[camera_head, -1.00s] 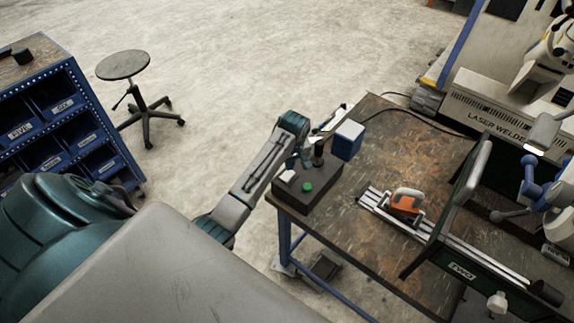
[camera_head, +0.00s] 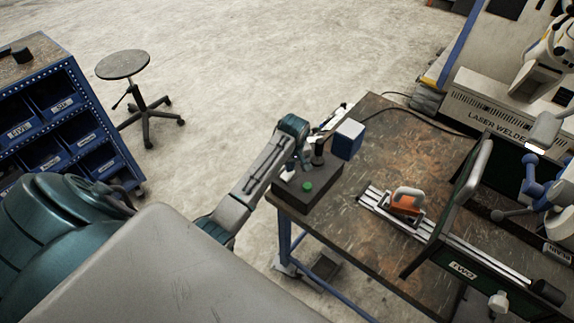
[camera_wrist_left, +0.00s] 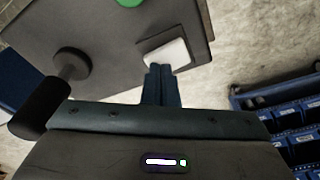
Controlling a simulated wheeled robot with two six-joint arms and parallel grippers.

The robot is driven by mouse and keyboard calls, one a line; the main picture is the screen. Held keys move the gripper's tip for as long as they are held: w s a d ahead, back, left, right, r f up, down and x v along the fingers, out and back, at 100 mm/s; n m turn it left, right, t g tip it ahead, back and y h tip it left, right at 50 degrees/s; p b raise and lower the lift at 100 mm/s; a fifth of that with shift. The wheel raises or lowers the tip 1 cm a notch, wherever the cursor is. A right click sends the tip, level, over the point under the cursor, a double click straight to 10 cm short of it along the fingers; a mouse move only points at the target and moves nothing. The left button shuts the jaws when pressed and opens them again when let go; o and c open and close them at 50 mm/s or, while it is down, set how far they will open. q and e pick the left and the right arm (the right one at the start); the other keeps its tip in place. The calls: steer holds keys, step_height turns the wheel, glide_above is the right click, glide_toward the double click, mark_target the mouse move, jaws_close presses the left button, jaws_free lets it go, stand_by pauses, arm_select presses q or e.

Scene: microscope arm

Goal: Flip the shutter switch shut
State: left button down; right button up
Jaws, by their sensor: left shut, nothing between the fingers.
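The dark control box (camera_head: 306,198) sits on the near left corner of the workbench; its top also shows in the left wrist view (camera_wrist_left: 110,28). It carries a green button (camera_head: 307,186), a dark upright lever (camera_head: 317,157) and a white rocker switch (camera_wrist_left: 167,53) on a dark plate. In the head view my gripper mostly hides the switch. My left gripper (camera_wrist_left: 160,69) is shut and empty, its fingertips at the near edge of the white switch. I cannot tell whether they touch it. My right gripper is not in view.
A blue box (camera_head: 348,139) is just behind the control box. An orange-handled clamp (camera_head: 405,201) on a rail lies to the right, beside a green-framed panel (camera_head: 465,190). A blue bin rack (camera_head: 70,120) and a stool (camera_head: 122,65) stand on the floor at left.

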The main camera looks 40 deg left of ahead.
arm_select(q)
steer(key=shift+s+f, duration=0.1)
steer(key=shift+f, duration=0.2)
steer(key=shift+r+p, duration=0.85)
steer(key=shift+r, duration=2.7)
